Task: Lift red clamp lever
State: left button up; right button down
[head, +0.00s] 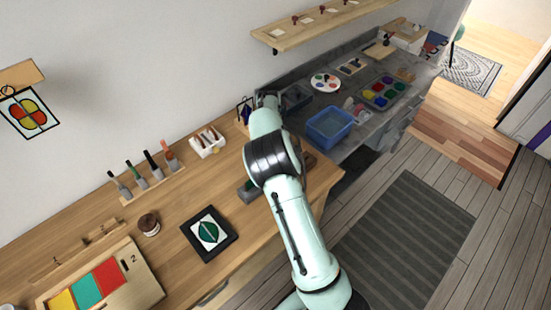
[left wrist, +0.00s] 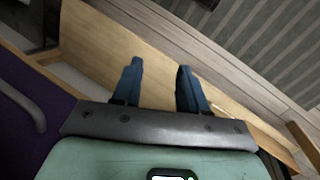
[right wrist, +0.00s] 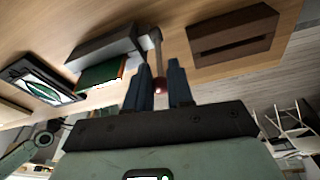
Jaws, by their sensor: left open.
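The clamp lever shows in the right wrist view as a thin grey rod with a round red knob (right wrist: 159,87). It stands beside a grey clamp block (right wrist: 105,45) with a green piece (right wrist: 103,73) under it. My right gripper (right wrist: 159,78) has its fingers close together with the red knob between them, filling the gap. In the head view my own arm hides the lever and the right gripper; part of the grey clamp (head: 247,190) shows beside it. My left gripper (left wrist: 158,72) is open and empty in the left wrist view, and out of the head view.
A brown slotted block (right wrist: 234,38) lies close to the right gripper. A black-framed leaf picture (head: 209,233) lies on the wooden bench (head: 180,275). A brown jar (head: 148,225), a tool rack (head: 152,185) and a blue bin (head: 330,127) stand around.

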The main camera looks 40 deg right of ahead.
jog(key=c, duration=1)
grip_release()
jog(key=shift+a+f, duration=0.1)
jog(key=shift+f, duration=0.05)
jog(key=shift+v, duration=6.7)
